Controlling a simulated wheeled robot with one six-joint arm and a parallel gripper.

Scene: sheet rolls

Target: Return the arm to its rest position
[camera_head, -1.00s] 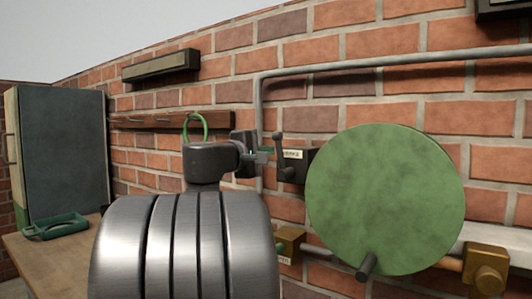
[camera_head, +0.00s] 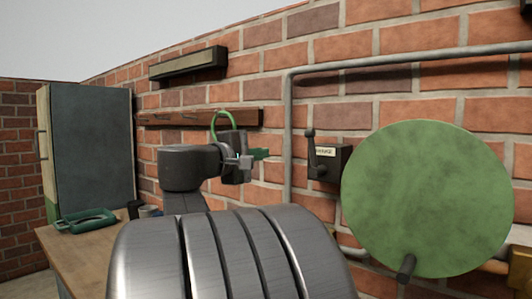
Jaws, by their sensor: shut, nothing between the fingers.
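My arm rises in front of the brick wall, its ribbed metal cover low in the middle of the picture.
A switch box with a lever (camera_head: 328,160) is on the wall, right of my gripper. A large green disc (camera_head: 430,200) with a dark handle stands at the right. A wooden bench (camera_head: 85,246) at the left holds a green tool (camera_head: 86,220). A tall cabinet (camera_head: 90,145) stands behind it.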

